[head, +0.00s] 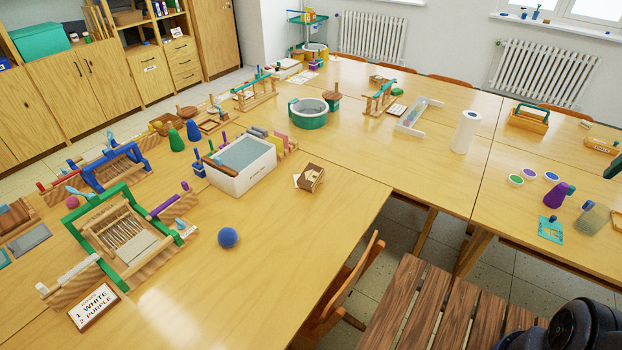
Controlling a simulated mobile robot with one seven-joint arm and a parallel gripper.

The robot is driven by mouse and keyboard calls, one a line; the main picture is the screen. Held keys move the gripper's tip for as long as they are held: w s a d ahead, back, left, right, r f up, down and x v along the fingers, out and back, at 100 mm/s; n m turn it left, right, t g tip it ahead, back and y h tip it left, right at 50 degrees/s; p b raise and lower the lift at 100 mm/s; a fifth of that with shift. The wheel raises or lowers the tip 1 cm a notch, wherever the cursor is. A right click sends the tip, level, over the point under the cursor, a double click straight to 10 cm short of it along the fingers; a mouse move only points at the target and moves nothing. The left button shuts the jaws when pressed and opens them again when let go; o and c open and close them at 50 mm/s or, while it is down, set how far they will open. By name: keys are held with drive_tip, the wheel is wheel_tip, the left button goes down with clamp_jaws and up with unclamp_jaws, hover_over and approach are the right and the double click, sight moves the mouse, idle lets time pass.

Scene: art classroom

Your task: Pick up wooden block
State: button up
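A small brown wooden block (311,177) with a pale shape on its top lies near the edge of the near table, right of a white bin. A small white piece, perhaps paper, shows at its left side. It is the clearest match for the wooden block, though other small wooden pieces are about. My gripper is not in view. Only a dark rounded part, likely of my arm, shows at the bottom right corner, well away from the block.
A white bin (241,176) stands left of the block. A blue ball (228,238) and a green-framed loom (126,240) are nearer. A wooden chair (340,290) is below the table edge. A slatted brown wooden surface (440,310) fills the bottom right. Table around the block's front is clear.

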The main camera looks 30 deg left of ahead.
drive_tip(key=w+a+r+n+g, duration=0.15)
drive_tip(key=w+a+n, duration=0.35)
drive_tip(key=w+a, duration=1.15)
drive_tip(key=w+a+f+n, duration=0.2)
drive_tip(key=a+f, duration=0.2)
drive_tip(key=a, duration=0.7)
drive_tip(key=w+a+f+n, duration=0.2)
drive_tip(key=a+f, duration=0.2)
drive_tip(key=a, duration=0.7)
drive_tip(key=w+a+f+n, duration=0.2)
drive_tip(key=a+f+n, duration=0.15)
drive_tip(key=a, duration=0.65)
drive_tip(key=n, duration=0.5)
approach(310, 174)
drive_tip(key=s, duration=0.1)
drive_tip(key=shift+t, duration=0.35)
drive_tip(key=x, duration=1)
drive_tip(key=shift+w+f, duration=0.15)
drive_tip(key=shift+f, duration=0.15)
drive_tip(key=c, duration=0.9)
